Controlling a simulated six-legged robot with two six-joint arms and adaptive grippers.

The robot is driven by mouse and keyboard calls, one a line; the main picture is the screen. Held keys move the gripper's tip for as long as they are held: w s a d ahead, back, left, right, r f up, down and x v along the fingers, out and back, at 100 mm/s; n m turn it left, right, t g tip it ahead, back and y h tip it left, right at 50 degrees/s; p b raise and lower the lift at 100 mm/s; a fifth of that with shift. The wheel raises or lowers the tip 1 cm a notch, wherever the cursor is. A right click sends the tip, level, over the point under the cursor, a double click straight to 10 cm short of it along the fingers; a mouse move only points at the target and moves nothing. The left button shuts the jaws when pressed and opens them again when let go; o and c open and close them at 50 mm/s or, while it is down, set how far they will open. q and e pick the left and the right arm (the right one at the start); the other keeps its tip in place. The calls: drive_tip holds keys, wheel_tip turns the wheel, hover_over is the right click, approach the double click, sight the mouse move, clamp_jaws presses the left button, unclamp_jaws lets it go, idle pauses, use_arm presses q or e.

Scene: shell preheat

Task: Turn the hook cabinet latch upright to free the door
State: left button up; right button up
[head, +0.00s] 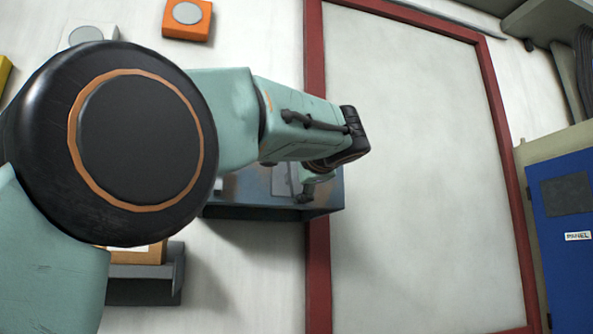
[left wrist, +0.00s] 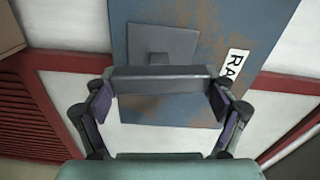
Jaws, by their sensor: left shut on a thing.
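The cabinet (head: 270,212) is a blue-grey, rust-marked box on the white wall, left of the red-framed panel. Its rusty face (left wrist: 205,62) fills the upper middle of the left wrist view. The latch shows there as a square grey plate (left wrist: 160,42) with a thick dark grey bar (left wrist: 160,79) in front. My left gripper (left wrist: 160,92) has one finger at each end of this bar and is shut on it. In the head view my left gripper (head: 318,185) is at the cabinet's face and partly hides the latch. My right gripper is not in view.
A red frame (head: 317,250) borders a wide white panel (head: 420,150). A blue panel box (head: 563,215) stands at the right. An orange box (head: 187,18) is on the wall above my left arm. A white label (left wrist: 234,70) is on the cabinet's face.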

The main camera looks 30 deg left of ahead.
use_arm(q)
drive_tip(key=shift+m, duration=0.9)
drive_tip(key=o, duration=1)
